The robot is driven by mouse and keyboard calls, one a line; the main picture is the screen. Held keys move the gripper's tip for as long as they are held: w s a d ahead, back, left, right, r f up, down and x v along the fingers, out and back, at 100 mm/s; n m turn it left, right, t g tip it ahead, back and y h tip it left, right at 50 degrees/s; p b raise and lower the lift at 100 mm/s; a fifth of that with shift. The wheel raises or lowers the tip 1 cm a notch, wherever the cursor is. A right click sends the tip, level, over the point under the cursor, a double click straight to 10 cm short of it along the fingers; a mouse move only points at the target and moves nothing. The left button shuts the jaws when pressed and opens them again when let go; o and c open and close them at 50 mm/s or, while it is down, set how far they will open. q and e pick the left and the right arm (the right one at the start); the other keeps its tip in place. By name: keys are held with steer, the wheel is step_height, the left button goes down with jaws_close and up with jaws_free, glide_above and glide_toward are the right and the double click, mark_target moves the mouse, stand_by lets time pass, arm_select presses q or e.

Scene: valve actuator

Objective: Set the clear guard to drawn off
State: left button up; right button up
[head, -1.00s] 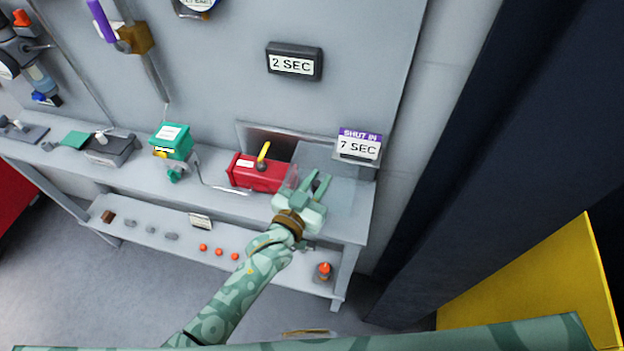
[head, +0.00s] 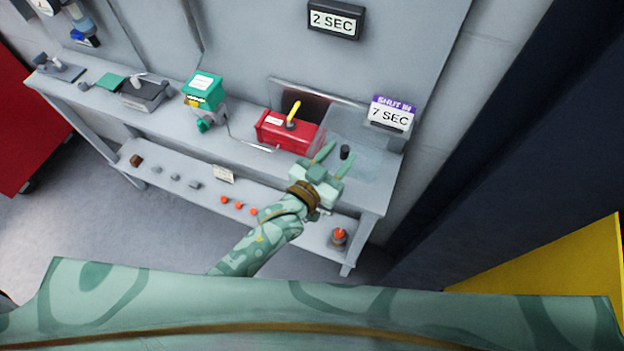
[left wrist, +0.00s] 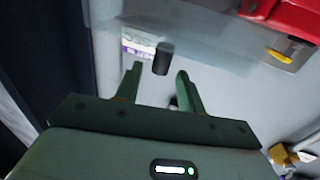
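The clear guard (head: 375,163) is a see-through panel at the right end of the bench, to the right of the red box (head: 285,131). Its faint outline reaches the box's right end; whether it overlaps the box is hard to tell. A dark upright knob (head: 345,152) stands at the guard. My left gripper (head: 341,151) is open, with the knob between or just beyond its fingertips. In the left wrist view, the knob (left wrist: 161,58) shows just past the spread fingertips (left wrist: 160,72), with no clear contact. My right gripper is not in view.
The red box has a yellow lever (head: 294,112). A purple-topped "SHUT IN 7 SEC" sign (head: 391,114) stands behind the guard. A green box (head: 204,91) is further left. A lower shelf (head: 180,165) holds small parts.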

arm_select(q)
steer(key=v, duration=1.3)
steer(key=shift+s, duration=0.2)
steer(key=shift+f, duration=0.15)
steer(key=s+a+f+g+y+b, duration=0.2)
steer(key=s+a+f+g, duration=0.15)
steer(key=f, duration=0.75)
steer(key=s+a+f+g+y+b, duration=0.15)
steer(key=s+a+f, duration=0.3)
steer(key=f, duration=0.55)
steer(key=s+a+f+g+y+b, duration=0.1)
steer(key=s+a+f+g+y, duration=0.25)
steer(key=f, duration=0.75)
steer(key=s+a+f+n+g+y+b, duration=0.1)
steer(key=s+a+f+b, duration=0.3)
steer(key=s+f, duration=0.5)
steer(key=s+a+f+n+g+y+b, duration=0.1)
steer(key=s+a+f+g+b, duration=0.3)
steer(key=s+f, duration=0.5)
steer(key=shift+s+a+f+n+g+y+b, duration=0.4)
steer(key=shift+a+f+n+b, duration=0.1)
steer(key=shift+f+b, duration=0.45)
